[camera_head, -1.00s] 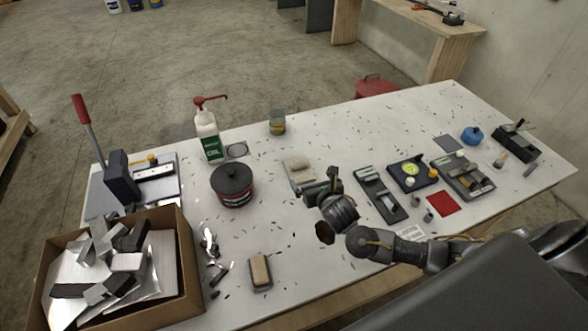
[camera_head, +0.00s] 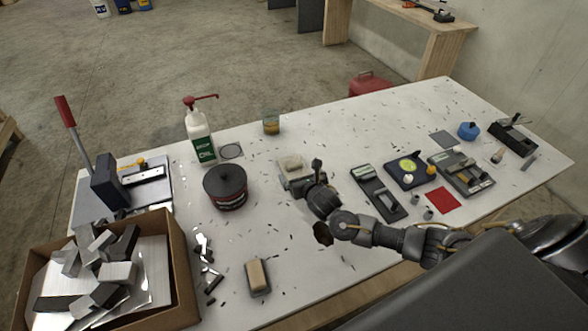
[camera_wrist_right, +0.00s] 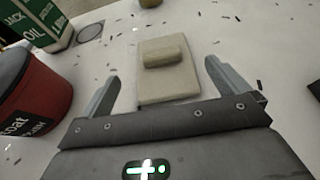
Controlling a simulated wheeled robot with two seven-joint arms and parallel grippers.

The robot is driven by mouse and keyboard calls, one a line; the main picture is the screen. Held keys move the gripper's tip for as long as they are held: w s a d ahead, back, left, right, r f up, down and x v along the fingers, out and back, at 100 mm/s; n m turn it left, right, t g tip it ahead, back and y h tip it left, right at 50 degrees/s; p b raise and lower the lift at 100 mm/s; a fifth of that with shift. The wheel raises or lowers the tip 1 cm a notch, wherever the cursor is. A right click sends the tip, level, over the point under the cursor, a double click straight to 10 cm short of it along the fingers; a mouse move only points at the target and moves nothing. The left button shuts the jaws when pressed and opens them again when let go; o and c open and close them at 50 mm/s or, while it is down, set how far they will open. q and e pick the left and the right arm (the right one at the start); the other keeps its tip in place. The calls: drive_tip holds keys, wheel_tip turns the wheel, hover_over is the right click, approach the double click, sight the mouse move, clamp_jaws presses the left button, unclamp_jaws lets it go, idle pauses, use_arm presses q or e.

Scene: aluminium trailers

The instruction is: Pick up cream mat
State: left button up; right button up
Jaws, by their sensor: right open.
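The cream mat (camera_wrist_right: 167,84) lies flat on the white table, with a cream roll-shaped block (camera_wrist_right: 165,50) on its far half. In the head view the mat (camera_head: 287,175) is partly hidden behind my right gripper, and the block (camera_head: 291,163) shows on top of it. My right gripper (camera_wrist_right: 160,85) is open and empty, its two fingers apart on either side of the mat's near part in the wrist view. In the head view my right gripper (camera_head: 300,186) is at the mat's near side. I cannot tell its height above the table. My left gripper is not in view.
A dark red tub (camera_head: 226,187) and an oil pump bottle (camera_head: 200,135) stand left of the mat. A black tray (camera_head: 378,192) lies to its right. A cardboard box of metal offcuts (camera_head: 184,262) is at the front left. A brush-like block (camera_head: 257,276) lies nearer the front edge.

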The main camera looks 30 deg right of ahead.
sight(295, 167)
drive_tip(key=shift+w+d+p, duration=0.1)
drive_tip(key=shift+w+p, duration=0.2)
drive_tip(key=shift+w, duration=0.05)
drive_tip(key=x, duration=0.4)
drive_tip(key=shift+w+d+f+p, duration=0.1)
drive_tip(key=shift+f+p, duration=0.1)
drive_tip(key=shift+p, duration=0.2)
drive_tip(key=shift+c, duration=0.4)
drive_tip(key=c, duration=0.8)
drive_tip(key=shift+r, duration=0.1)
